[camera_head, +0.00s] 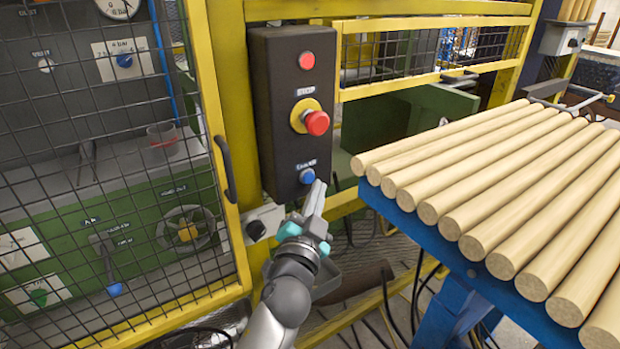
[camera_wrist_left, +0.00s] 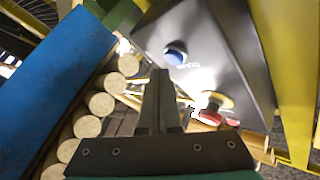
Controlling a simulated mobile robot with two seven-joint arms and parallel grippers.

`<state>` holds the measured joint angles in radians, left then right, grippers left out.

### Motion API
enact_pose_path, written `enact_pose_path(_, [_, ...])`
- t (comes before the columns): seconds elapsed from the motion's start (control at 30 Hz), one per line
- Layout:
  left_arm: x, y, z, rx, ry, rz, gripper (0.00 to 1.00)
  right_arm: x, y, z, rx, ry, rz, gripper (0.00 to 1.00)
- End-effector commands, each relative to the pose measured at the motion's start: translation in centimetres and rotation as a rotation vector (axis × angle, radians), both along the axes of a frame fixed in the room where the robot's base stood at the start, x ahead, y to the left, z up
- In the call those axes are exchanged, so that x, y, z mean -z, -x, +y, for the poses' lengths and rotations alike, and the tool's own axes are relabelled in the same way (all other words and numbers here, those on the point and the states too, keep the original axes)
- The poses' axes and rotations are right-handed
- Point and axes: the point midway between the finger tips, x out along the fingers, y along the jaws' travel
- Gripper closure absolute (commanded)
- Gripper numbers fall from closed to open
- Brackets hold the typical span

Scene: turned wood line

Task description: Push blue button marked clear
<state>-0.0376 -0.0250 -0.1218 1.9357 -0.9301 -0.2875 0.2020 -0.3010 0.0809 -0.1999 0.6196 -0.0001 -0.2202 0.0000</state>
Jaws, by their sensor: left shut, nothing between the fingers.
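The blue button (camera_head: 307,176) is at the bottom of a black control box (camera_head: 272,120) on a yellow post, under a small white label. It also shows in the left wrist view (camera_wrist_left: 175,55). My left gripper (camera_head: 318,186) is shut and empty, its fingertips just below and right of the blue button in the head view. In the wrist view the fingertips (camera_wrist_left: 160,75) point toward the button's lower left. I cannot tell whether they touch it. My right gripper is not in view.
A red mushroom stop button (camera_head: 316,122) and a small red button (camera_head: 306,60) sit above on the box. A blue table (camera_head: 400,216) with several wooden rods (camera_head: 470,160) stands close on the right. A yellow mesh gate (camera_head: 215,120) is on the left.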

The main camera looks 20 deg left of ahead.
Motion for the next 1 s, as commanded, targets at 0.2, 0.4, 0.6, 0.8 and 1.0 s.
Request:
enact_pose_path(0.2, [0.0,0.0,0.0,0.0,0.0,0.0,1.0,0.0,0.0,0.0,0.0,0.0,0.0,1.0])
enact_pose_path(0.4, [0.0,0.0,0.0,0.0,0.0,0.0,1.0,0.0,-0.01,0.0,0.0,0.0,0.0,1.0])
enact_pose_path(0.6, [0.0,0.0,0.0,0.0,0.0,0.0,1.0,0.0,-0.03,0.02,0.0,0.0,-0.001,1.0])
enact_pose_path(0.8, [-0.02,-0.25,0.28,0.0,0.0,0.0,1.0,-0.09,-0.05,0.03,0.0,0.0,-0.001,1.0])
enact_pose_path(1.0, [-0.05,-0.56,0.68,0.0,-0.001,-0.001,1.0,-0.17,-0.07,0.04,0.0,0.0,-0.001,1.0])
